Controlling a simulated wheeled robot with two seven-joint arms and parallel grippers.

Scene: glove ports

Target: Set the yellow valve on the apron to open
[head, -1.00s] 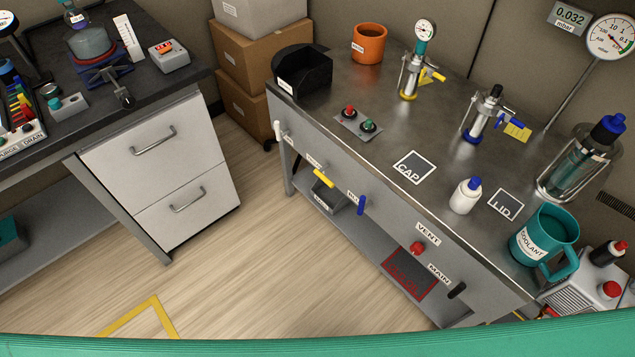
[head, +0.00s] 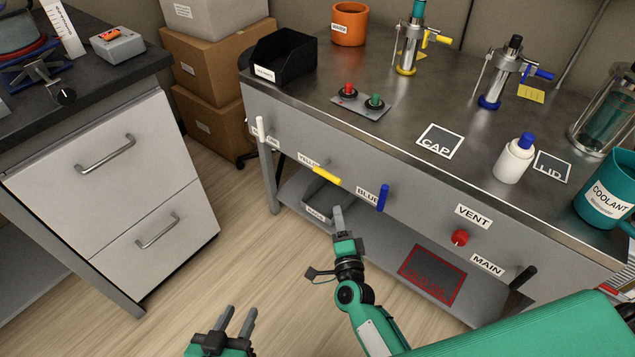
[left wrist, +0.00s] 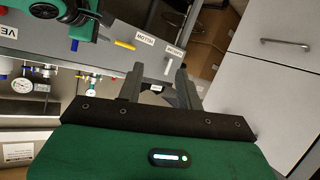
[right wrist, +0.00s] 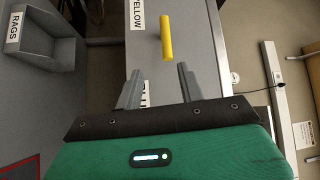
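The yellow valve (head: 327,176) is a bar handle on the front apron of the steel bench, beside its YELLOW label. It lies along the apron, parallel to the label's text. It also shows in the right wrist view (right wrist: 167,37), beyond the fingertips, and small in the left wrist view (left wrist: 124,44). My right gripper (head: 338,212) is open and empty, close in front of the apron, a little below the yellow handle and not touching it. My left gripper (head: 238,318) is open and empty, low over the floor and farther from the bench.
The blue handle (head: 383,197) hangs upright right of the yellow one; a white handle (head: 261,129) is upright at left. A red VENT knob (head: 460,237) and black MAIN handle (head: 523,277) are farther right. A grey RAGS bin (head: 318,204) sits below. A drawer cabinet (head: 110,175) stands left.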

